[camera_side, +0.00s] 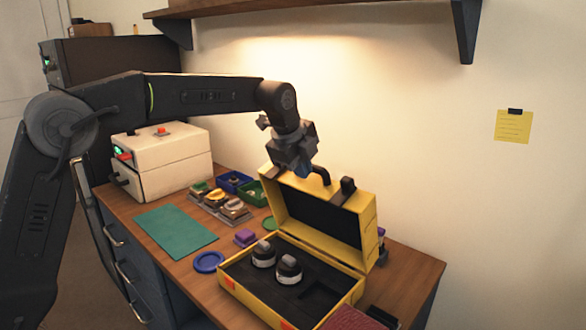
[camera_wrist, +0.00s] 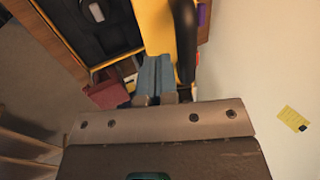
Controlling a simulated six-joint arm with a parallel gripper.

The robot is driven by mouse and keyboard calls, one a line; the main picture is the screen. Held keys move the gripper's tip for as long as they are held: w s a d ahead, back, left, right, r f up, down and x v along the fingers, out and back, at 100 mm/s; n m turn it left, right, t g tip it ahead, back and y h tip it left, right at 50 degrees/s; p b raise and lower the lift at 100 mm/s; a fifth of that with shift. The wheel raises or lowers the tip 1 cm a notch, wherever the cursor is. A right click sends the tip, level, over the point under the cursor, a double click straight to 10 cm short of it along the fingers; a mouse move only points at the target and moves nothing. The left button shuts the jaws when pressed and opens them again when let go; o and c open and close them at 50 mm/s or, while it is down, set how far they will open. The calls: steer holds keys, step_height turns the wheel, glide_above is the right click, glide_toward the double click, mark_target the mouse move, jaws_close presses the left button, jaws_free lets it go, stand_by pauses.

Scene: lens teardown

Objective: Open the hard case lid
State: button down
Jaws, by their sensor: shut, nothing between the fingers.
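The yellow hard case (camera_side: 345,284) stands on the right part of the desk in the side view. Its lid (camera_side: 320,213) is raised and leans back upright, showing a dark lining. A black handle (camera_side: 320,174) is on the lid's top edge. Two black lens parts (camera_side: 276,260) sit in the dark foam of the base. My gripper (camera_side: 306,172) is shut and empty at the lid's top edge, left of the handle; I cannot tell if it touches. In the wrist view, the shut blue-grey fingers (camera_wrist: 156,78) are beside the yellow lid (camera_wrist: 157,22) and the black handle (camera_wrist: 184,40).
A green mat (camera_side: 175,231), a blue ring (camera_side: 208,262) and a purple block (camera_side: 245,237) lie left of the case. Small trays (camera_side: 234,181) stand behind them. A cream box (camera_side: 165,160) is at the back left. A dark red cloth (camera_side: 352,319) lies in front.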

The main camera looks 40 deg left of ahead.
steer(key=shift+w, duration=0.3)
steer(key=w, duration=0.4)
steer(key=w+r, duration=0.1)
steer(key=w, duration=0.1)
steer(key=shift+w, duration=1.45)
